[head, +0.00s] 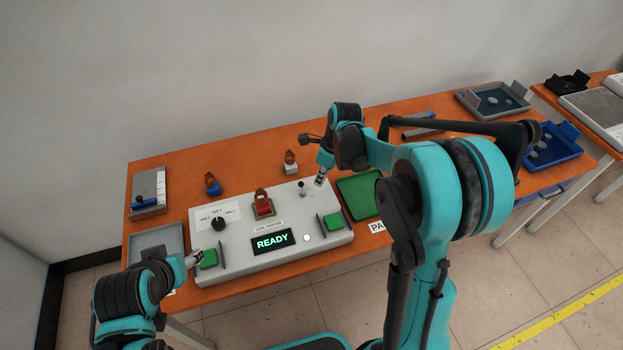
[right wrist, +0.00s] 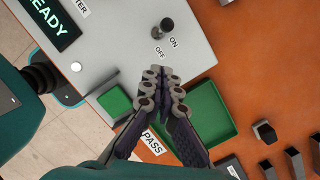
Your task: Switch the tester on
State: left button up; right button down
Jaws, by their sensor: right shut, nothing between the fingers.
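The tester (head: 283,262) is a light grey box on the orange table, with a lit green READY display (head: 272,241). Its dark-knobbed toggle switch (head: 301,187) stands near the back right corner. In the right wrist view the switch (right wrist: 167,27) sits beside the ON and OFF labels; I cannot tell which way it leans. My right gripper (head: 320,182) is shut and empty, just right of the switch and apart from it. It also shows in the right wrist view (right wrist: 160,75). My left gripper (head: 198,257) is by the left green pad; its jaws are too small to judge.
A green PASS tray (head: 345,184) lies right of the tester. A red and brown part (head: 263,204) stands on the tester, with a black knob (head: 219,223) at its left. A grey tray (head: 140,243) lies at the left.

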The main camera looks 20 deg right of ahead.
jog(key=w+d+r+p, duration=0.1)
jog(key=w+r+p, duration=0.1)
jog(key=r, duration=0.7)
jog(key=shift+w+d+r+p, duration=0.15)
jog(key=shift+w+d+p, duration=0.2)
jog(key=shift+w, duration=0.4)
jog(key=shift+s+r, duration=0.1)
